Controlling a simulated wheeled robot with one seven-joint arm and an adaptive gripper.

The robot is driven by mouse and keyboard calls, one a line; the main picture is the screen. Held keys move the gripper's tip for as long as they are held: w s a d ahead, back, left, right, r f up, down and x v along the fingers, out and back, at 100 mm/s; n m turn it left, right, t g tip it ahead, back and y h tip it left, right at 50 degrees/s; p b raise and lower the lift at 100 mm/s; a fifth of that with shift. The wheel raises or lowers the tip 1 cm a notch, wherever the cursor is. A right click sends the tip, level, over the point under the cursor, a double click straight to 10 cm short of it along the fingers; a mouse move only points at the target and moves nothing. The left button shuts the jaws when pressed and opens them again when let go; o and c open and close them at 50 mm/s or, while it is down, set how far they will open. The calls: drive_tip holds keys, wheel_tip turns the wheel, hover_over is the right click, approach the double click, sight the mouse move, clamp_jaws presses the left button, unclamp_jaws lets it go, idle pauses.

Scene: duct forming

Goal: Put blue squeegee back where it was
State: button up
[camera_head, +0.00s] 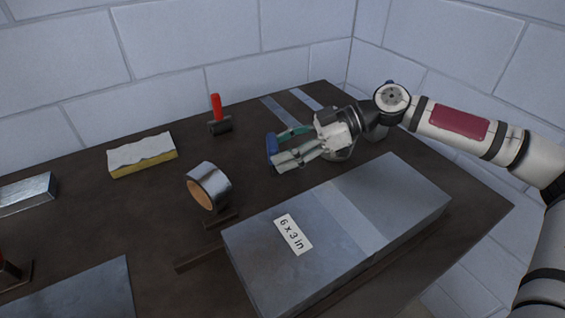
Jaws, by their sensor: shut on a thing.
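My gripper (281,147) reaches in from the right above the dark table. Its two fingers are shut on the blue squeegee (271,144), a small blue piece that shows at the fingertips. The fingers hide part of the squeegee. I cannot tell whether its lower edge touches the table. It is to the right of the roll of silver tape and beyond the grey duct box.
A grey duct (330,230) labelled "6 x 3 in" lies in front. A tape roll (210,186), red-handled roller (218,116) and yellow-white block (141,155) stand left. Flat metal strips (306,99) lie behind. The table (150,210) is clear between the tape and metal sheet.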

drive_tip(key=shift+f, duration=1.95)
drive_tip(key=shift+f, duration=0.1)
drive_tip(key=o, duration=1.4)
drive_tip(key=shift+o, duration=0.2)
drive_tip(key=shift+d, duration=0.1)
drive_tip(key=v, duration=1.2)
